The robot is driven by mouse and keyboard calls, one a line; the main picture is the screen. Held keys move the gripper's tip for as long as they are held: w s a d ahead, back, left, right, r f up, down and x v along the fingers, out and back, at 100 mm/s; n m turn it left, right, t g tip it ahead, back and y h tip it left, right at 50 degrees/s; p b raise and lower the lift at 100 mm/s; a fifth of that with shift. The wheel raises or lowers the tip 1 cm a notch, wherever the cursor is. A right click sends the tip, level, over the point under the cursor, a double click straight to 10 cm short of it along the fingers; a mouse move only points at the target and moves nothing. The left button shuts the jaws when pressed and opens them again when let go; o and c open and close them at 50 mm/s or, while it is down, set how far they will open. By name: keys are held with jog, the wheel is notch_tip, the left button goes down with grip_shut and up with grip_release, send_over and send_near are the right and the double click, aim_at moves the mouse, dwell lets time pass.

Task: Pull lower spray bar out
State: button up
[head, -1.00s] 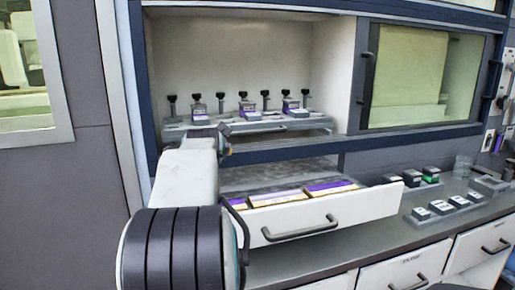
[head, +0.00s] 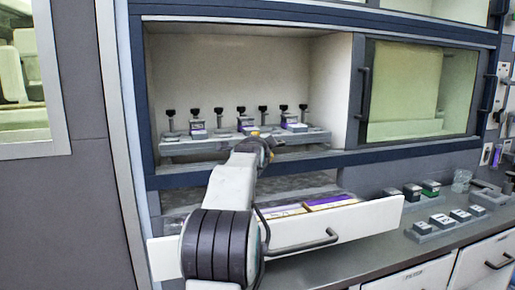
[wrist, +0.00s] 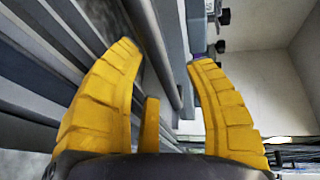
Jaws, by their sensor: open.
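A grey bar-like rack (head: 190,147) with several black-topped posts sits low in the open cabinet bay; I take it to be the lower spray bar. Small purple-and-white blocks stand along it. My gripper (head: 265,143) is at its front edge near the middle, partly hidden by my arm. In the wrist view, the yellow fingers of my gripper (wrist: 163,52) are open and apart. A long grey rail (wrist: 152,45) runs between them, and black knobs (wrist: 222,16) show beyond the right fingertip. I cannot tell whether the fingers touch anything.
An open white drawer (head: 365,220) with purple-and-white boxes juts out below the bay, under my arm. A closed glazed door (head: 420,90) is at right. Small blocks (head: 440,221) stand on the grey counter (head: 385,248). The bay's blue frame edge (head: 310,160) runs below the rack.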

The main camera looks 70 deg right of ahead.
jog(key=shift+w+d+f, duration=0.1)
jog(key=shift+w+d, duration=0.05)
jog(key=shift+d, duration=0.4)
grip_shut()
dwell(0.4)
